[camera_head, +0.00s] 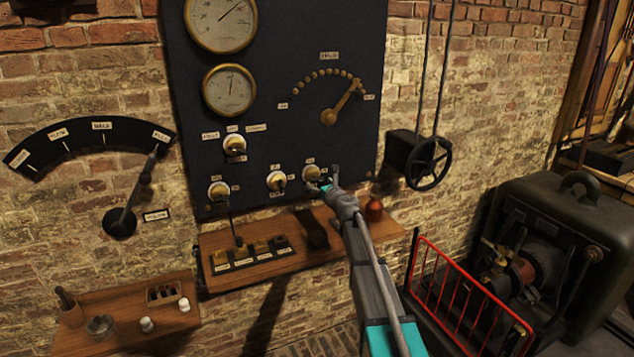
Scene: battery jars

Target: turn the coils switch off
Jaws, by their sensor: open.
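A dark upright panel (290,40) on the brick wall carries several brass-and-white switches. They are an upper switch (234,145), a lower left switch (219,190), a lower middle switch (276,180) and a lower right switch (311,173). Their small labels are too small to read, so I cannot tell which one is the coils switch. My gripper (324,186) is open at the panel's lower edge, just below and right of the lower right switch. It partly covers the area beside that switch; I cannot tell whether it touches it.
A brass lever dial (328,117) and two round gauges (230,90) are higher on the panel. A wooden shelf (215,240) with a small red object (374,209) is below. A black handwheel (428,164), red railing (455,295) and dark machine (545,215) stand right.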

